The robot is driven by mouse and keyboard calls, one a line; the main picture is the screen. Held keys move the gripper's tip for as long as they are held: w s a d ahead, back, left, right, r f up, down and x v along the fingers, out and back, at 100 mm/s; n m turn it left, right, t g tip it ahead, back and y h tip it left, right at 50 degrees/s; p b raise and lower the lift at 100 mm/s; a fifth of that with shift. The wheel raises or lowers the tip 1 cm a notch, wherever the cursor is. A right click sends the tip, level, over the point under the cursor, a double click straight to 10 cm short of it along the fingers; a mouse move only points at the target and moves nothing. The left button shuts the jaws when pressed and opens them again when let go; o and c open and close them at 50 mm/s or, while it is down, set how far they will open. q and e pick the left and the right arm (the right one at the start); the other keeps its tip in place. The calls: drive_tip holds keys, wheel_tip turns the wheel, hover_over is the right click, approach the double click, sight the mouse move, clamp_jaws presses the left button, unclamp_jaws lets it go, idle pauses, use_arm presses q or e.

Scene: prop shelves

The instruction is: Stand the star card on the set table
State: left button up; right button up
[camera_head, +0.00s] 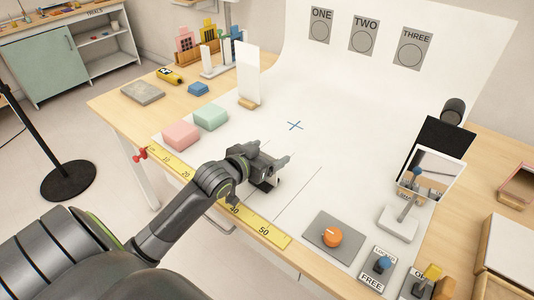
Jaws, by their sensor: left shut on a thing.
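My left gripper (276,164) reaches in over the front part of the set table (345,150), which is covered by a white sheet curving up at the back. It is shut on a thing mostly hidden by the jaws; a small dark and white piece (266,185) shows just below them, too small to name. I cannot make out a star on any card. A blank white upright card (248,72) stands in a wooden foot at the back left. Several coloured cards, one of them pink (185,39), stand in a wooden rack further back. My right gripper is not in view.
Pink (181,135) and green (211,117) blocks lie left. A yellow ruler (262,230) runs along the front edge. A tilted mirror (431,174) and an orange knob panel (332,237) stand right.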

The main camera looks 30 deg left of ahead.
use_arm(q)
drive_tip(key=shift+f, duration=0.1)
drive_tip(key=o, duration=1.2)
drive_tip(key=shift+r, duration=0.2)
drive_tip(key=p+v, duration=0.1)
drive_tip(key=v, duration=1.1)
